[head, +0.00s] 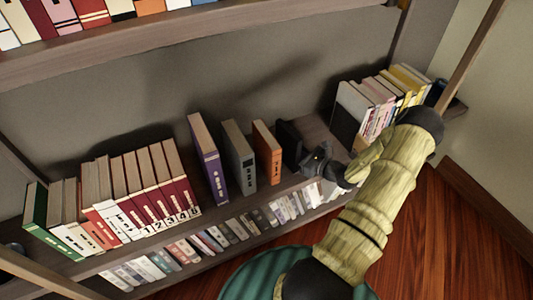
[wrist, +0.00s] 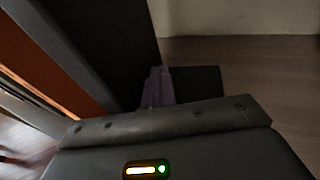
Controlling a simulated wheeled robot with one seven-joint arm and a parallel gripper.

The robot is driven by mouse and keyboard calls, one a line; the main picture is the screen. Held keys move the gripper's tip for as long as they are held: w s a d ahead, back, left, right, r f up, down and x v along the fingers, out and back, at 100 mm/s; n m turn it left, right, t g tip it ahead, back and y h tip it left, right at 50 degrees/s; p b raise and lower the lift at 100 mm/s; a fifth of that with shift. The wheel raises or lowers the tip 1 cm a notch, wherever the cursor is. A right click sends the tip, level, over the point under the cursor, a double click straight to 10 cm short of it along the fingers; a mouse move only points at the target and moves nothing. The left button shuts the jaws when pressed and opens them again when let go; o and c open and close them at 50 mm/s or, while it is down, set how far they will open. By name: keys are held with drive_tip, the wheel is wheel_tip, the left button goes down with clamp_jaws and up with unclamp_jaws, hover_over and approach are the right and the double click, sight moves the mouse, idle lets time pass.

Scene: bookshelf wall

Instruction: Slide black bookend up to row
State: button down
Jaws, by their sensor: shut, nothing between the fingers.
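The black bookend (head: 288,143) stands upright on the middle shelf, just right of an orange book (head: 267,152). In the wrist view its dark upright plate (wrist: 112,40) is close beside the orange book (wrist: 55,70), and its flat dark foot (wrist: 205,84) lies on the shelf. My gripper (head: 311,160) is shut and empty, on the bookend's right side. Its fingertips (wrist: 157,88) show low over the foot near the plate; I cannot tell whether they touch. A grey book (head: 239,157) and a purple book (head: 208,158) stand left of the orange one, with small gaps.
Red numbered volumes (head: 150,190) stand farther left on the same shelf. Another group of books (head: 385,100) stands at the right end, with a dark upright face at its left. An upper shelf (head: 150,48) overhangs behind. A lower shelf holds small books (head: 225,232).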

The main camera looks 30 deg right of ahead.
sight(236, 174)
drive_tip(key=shift+a+p, duration=0.45)
drive_tip(key=shift+a, duration=1.1)
drive_tip(key=shift+a, duration=0.1)
drive_tip(key=shift+a+p, duration=1.45)
drive_tip(key=shift+a, duration=2)
drive_tip(key=shift+a+p, duration=1.85)
drive_tip(key=shift+a, duration=1.65)
drive_tip(key=shift+a+r+p, duration=0.1)
drive_tip(key=shift+a+p, duration=1.15)
drive_tip(key=shift+a, duration=1.1)
drive_tip(key=shift+d+p, duration=0.35)
drive_tip(key=shift+d, duration=1.9)
